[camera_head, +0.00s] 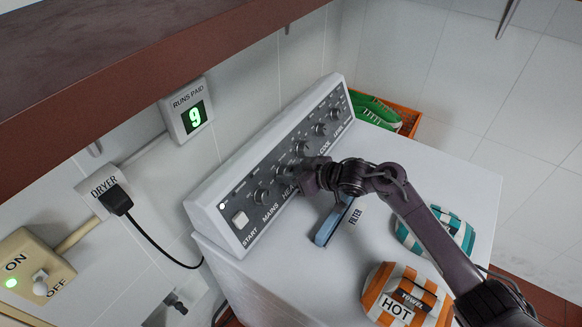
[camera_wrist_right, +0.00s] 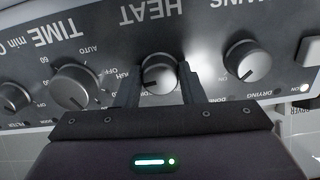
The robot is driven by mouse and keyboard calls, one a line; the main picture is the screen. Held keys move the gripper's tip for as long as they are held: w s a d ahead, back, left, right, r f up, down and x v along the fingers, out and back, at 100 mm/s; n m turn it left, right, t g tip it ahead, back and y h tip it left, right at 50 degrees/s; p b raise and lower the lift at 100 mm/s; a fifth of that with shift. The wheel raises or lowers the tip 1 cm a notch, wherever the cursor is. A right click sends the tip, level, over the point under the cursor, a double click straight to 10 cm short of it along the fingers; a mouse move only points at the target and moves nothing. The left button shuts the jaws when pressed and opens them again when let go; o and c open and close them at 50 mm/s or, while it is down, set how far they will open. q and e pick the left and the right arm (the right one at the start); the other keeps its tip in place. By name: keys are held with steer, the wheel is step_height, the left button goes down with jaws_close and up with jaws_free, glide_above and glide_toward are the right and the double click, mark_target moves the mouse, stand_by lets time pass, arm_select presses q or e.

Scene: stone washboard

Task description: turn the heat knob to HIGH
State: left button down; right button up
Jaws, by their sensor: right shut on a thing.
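The heat knob (camera_wrist_right: 159,76) is a round grey and dark knob under the HEAT label, which appears upside down in the right wrist view. My right gripper (camera_wrist_right: 160,88) is shut on this knob, with one finger on each side of it. In the head view, my right gripper (camera_head: 304,178) reaches the dryer's control panel (camera_head: 231,207) from the right and hides much of the knob and part of its label. The fingers partly cover the markings around the knob, so I cannot read its setting. My left gripper is not in view.
The mains knob (camera_wrist_right: 246,61) and time knob (camera_wrist_right: 75,87) flank the heat knob closely. A blue-edged filter (camera_head: 330,224), an orange HOT towel (camera_head: 397,302) and a teal striped towel (camera_head: 458,231) lie on the dryer top. An orange crate (camera_head: 409,119) stands behind.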

steer(key=shift+m+p, duration=0.35)
steer(key=shift+m, duration=0.25)
steer(key=shift+f, duration=0.1)
steer(key=o, duration=1)
steer(key=b+v, duration=0.2)
steer(key=v, duration=0.6)
